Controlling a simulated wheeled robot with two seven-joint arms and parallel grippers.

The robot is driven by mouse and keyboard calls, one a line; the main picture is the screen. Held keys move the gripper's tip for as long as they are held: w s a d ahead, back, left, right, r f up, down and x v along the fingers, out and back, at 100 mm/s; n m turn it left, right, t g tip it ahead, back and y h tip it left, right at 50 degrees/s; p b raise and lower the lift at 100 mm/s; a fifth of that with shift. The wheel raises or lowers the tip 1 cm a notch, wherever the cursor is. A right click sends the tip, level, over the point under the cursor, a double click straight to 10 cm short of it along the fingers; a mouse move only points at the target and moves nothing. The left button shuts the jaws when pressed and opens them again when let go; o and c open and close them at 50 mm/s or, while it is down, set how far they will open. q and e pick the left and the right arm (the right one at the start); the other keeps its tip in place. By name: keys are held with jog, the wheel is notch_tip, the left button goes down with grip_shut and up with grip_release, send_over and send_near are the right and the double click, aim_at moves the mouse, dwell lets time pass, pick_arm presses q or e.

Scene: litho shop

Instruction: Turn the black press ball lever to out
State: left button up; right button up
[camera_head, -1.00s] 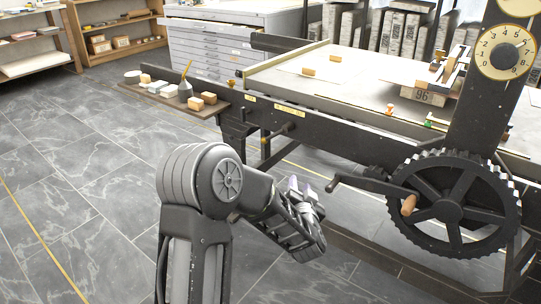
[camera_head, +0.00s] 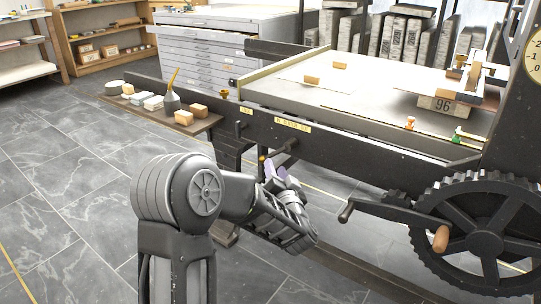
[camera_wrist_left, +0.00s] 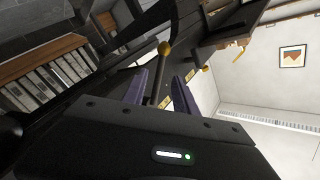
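I see a gap on both sides of the rod; whether the rod is fully within the fingers I cannot tell. My right gripper is out of view.
The press bed (camera_head: 370,88) is above and behind the lever. A crank with a wooden handle (camera_head: 440,238) and a toothed wheel (camera_head: 485,240) are to the right. A side shelf (camera_head: 200,124) with small blocks juts out at left. The floor at left is clear.

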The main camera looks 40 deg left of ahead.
aim_at(271, 157)
pick_arm(q)
jog(key=b+x, duration=0.2)
jog(key=x, duration=0.5)
jog(key=shift+f+b, duration=0.15)
jog(key=shift+b, duration=0.15)
jog(key=shift+w+a, duration=0.25)
jog(key=shift+w, duration=0.05)
jog(key=shift+c, duration=0.5)
grip_shut()
dwell(0.4)
